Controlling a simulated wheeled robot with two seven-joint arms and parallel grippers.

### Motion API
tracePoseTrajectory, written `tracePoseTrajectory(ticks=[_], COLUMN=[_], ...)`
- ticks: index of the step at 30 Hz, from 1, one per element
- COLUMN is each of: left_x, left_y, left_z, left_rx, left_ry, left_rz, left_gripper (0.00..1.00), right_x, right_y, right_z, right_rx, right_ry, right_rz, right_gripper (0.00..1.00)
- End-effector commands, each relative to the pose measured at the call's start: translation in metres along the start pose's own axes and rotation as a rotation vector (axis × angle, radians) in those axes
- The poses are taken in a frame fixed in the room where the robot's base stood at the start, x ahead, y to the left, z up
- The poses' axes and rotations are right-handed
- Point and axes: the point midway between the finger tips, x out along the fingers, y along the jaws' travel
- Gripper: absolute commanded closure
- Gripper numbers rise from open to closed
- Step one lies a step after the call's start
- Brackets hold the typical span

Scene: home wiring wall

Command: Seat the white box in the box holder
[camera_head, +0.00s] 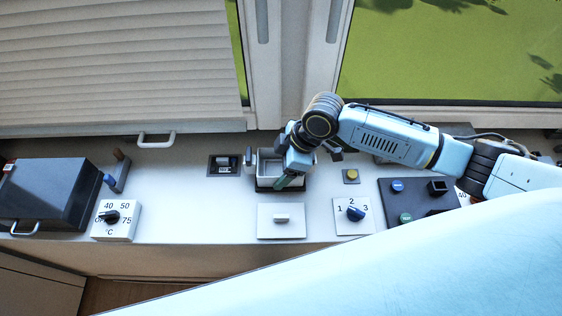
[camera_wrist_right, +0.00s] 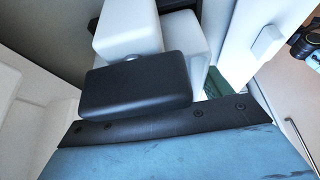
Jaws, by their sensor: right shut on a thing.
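The white box (camera_head: 269,154) is open-topped and sits within the dark box holder (camera_head: 264,189) at the back middle of the counter. Its right part is covered by my right gripper (camera_head: 290,172), which reaches down over it from the right. The right gripper is shut on the white box, seemingly by a wall. In the right wrist view, a black finger pad (camera_wrist_right: 135,86) lies close against white surfaces, and the grip itself is partly hidden. I cannot tell whether the box touches the holder's floor. My left gripper is not in view.
A white plate with a handle (camera_head: 281,221) lies in front of the holder, and a dark socket (camera_head: 223,166) is at its left. A numbered dial (camera_head: 354,212) and a yellow button (camera_head: 351,176) are to the right. A temperature dial (camera_head: 113,219) and dark case (camera_head: 48,192) stand left.

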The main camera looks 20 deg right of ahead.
Motion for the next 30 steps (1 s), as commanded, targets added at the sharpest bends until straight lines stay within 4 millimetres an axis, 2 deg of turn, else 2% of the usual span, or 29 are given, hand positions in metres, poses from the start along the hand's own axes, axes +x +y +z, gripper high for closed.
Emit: tracePoseTrajectory(ticks=[3, 4, 9, 16, 20, 30], left_x=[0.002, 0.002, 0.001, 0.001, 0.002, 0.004], left_y=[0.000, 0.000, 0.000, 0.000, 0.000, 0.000], left_z=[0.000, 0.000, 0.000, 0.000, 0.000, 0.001], left_rx=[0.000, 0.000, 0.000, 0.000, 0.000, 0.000], left_ry=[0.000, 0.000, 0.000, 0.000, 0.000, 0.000], left_rz=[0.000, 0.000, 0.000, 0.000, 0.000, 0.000], left_gripper=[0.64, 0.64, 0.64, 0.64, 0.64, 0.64], right_x=[0.003, 0.002, 0.002, 0.001, -0.010, -0.084], right_y=[0.000, 0.000, 0.000, 0.000, 0.001, 0.001], right_z=[0.001, 0.001, 0.001, 0.001, 0.001, 0.001], right_rx=[0.000, -0.001, -0.001, 0.000, -0.001, -0.002], right_ry=[0.001, 0.002, 0.001, -0.001, 0.001, 0.000], right_rz=[0.000, 0.001, 0.000, 0.000, 0.001, 0.004], right_gripper=[0.54, 0.19, 0.00, 0.00, 0.00, 0.00])
